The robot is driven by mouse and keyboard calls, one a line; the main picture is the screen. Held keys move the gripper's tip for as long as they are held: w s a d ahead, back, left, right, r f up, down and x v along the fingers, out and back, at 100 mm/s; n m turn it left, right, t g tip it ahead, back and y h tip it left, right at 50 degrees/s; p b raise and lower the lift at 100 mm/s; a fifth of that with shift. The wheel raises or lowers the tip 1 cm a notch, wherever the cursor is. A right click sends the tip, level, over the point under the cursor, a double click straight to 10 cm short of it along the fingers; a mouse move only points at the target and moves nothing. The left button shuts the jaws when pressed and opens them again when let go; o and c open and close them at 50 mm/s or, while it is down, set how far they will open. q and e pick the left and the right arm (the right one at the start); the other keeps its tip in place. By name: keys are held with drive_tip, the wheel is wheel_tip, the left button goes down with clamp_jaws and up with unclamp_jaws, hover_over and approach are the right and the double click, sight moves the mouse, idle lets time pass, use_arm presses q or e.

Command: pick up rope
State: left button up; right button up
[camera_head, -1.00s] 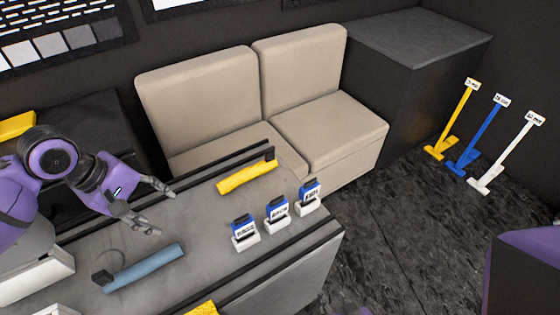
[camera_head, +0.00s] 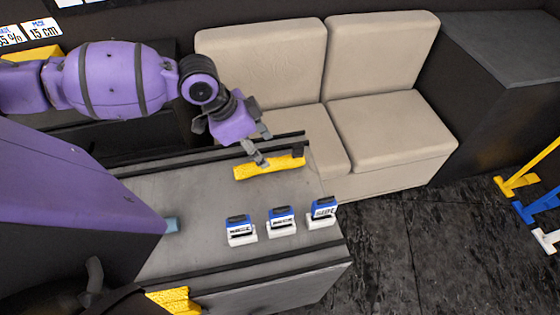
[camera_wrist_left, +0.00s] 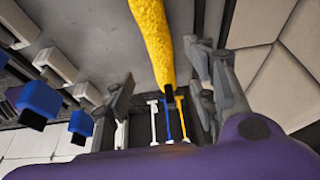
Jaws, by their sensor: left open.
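I cannot make out a plain rope. The closest match is a long yellow textured piece (camera_head: 270,168) with a black end, lying on the grey counter near its back edge. In the left wrist view the yellow piece (camera_wrist_left: 153,35) runs down from the top, with its black end between the finger lines. My left gripper (camera_head: 265,149) is open right over the yellow piece, its fingers pointing down to the right. I cannot tell whether they touch it. In the left wrist view its fingers stand apart on both sides.
Three blue-and-white devices (camera_head: 281,221) stand in a row on the counter (camera_head: 190,195). A blue piece (camera_head: 172,225) is mostly hidden behind my purple body part. Another yellow piece (camera_head: 175,300) lies below. A beige sofa (camera_head: 385,130) is behind. Yellow, blue and white stands (camera_head: 520,184) are right.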

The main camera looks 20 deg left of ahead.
sight(271, 161)
use_arm(q)
drive_tip(key=x, duration=0.6)
drive_tip(key=shift+w, duration=0.2)
drive_tip(key=c, duration=1.3)
